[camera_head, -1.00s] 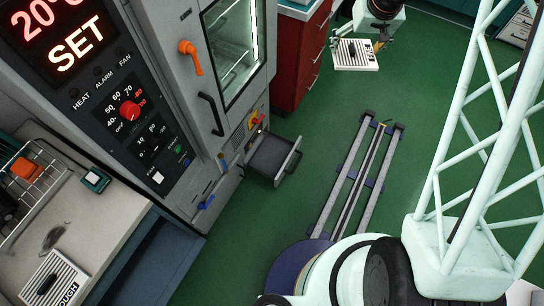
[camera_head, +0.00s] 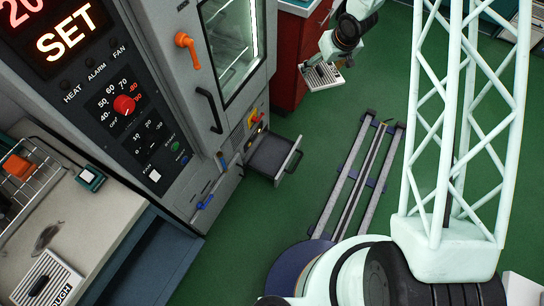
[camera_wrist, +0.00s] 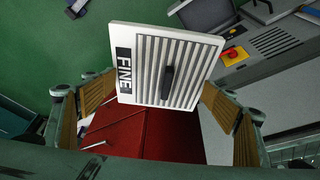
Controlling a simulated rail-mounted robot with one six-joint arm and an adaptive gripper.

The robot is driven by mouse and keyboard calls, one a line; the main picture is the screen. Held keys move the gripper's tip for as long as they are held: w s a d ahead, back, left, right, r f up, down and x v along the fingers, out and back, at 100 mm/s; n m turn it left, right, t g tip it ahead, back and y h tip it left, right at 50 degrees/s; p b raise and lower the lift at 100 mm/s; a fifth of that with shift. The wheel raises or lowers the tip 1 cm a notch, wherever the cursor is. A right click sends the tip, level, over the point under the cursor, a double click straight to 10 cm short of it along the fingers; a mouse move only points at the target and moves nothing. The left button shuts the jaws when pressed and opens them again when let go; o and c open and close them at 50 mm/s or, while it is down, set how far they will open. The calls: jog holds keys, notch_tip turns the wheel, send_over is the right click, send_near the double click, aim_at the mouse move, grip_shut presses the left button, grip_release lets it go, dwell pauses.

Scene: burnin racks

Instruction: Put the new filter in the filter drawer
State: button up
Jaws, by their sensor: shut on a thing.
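A white slatted filter marked FINE (camera_wrist: 145,75) with a dark handle is in my gripper (camera_wrist: 160,95) in the wrist view; the pads stand at either side of it. In the head view my gripper (camera_head: 322,68) holds this filter (camera_head: 322,77) over the green floor near the red cabinet. The filter drawer (camera_head: 272,155) is pulled out low on the oven cabinet, with a dark inside. It also shows at the top of the wrist view (camera_wrist: 205,14). A second white slatted filter, marked ROUGH (camera_head: 45,281), lies on the bench at lower left.
The grey oven cabinet (camera_head: 170,60) has an orange handle, a dark door handle and a blue lever (camera_head: 204,202). A red drawer cabinet (camera_head: 298,50) stands beside it. A floor rail (camera_head: 350,190) runs right of the drawer. The green floor between them is clear.

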jog(key=a+f+n+y+b, duration=0.1)
jog(key=a+f, duration=0.3)
jog(key=f, duration=0.5)
jog(key=a+f+n+g+b, duration=0.1)
jog(key=a+f+n, duration=0.15)
jog(key=f, duration=0.55)
jog(key=a+f+n+y+b, duration=0.1)
jog(key=a+f, duration=0.4)
jog(key=f, duration=0.4)
jog(key=n+g+b, duration=0.1)
jog(key=n+b, duration=0.2)
jog(key=n, duration=0.1)
send_over(270, 154)
jog(key=d, duration=0.1)
notch_tip(270, 154, down, 25)
jog(key=shift+s+d+f+y, duration=0.15)
jog(key=shift+s+f+y, duration=0.05)
jog(key=shift+s+y, duration=0.1)
jog(key=shift+f+b, duration=1)
jog(key=shift+f, duration=2.1)
jog(key=shift+f+b, duration=0.55)
jog(key=shift+f, duration=1.3)
jog(key=shift+f, duration=0.15)
jog(key=o, duration=0.9)
